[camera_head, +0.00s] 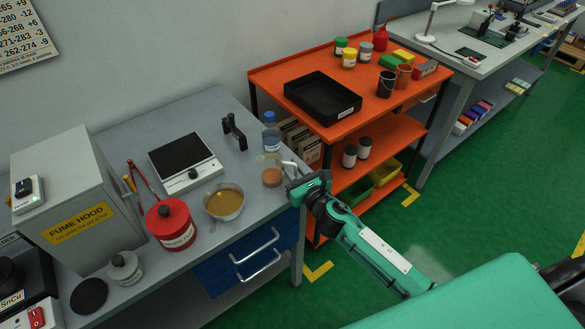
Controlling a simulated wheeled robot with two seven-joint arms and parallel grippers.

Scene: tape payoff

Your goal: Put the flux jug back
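The flux jug appears to be the clear jug (271,172) with orange-brown liquid at the right end of the grey bench. It looks upright. A pale part at its right side meets my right gripper (292,172), whose teal arm comes in from the lower right. The fingertips are small and partly hidden by the wrist, so I cannot tell whether they close on the jug's handle. I also cannot tell whether the jug rests on the bench or hangs just above it. My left gripper is not in view.
A metal bowl of amber liquid (224,202), a red can (171,224), a hot plate (184,160) and a blue-capped bottle (270,134) stand on the grey bench (130,132). An orange shelf cart (300,72) with a black tray (322,97) stands to the right.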

